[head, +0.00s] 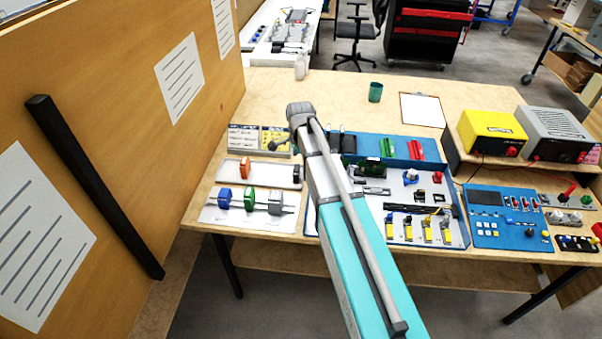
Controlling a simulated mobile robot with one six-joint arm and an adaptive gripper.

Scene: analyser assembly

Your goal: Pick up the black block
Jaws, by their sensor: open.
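Several dark parts could be the black block, and I cannot tell which one it is. One black part (346,142) stands at the back left of the blue tray (462,222), in a row with a green part (388,149) and a red part (416,150). Another small black part (296,174) sits at the right end of a white plate (262,179), partly beside my arm. My teal and grey arm reaches over the table from the lower right. My gripper's fingers do not show; they may be hidden behind the arm.
An orange block (244,168) stands on the white plate. Blue (224,197), green (250,199) and grey (275,203) parts sit on a rod in front. A blue control panel (480,228) and a yellow box (490,132) are right.

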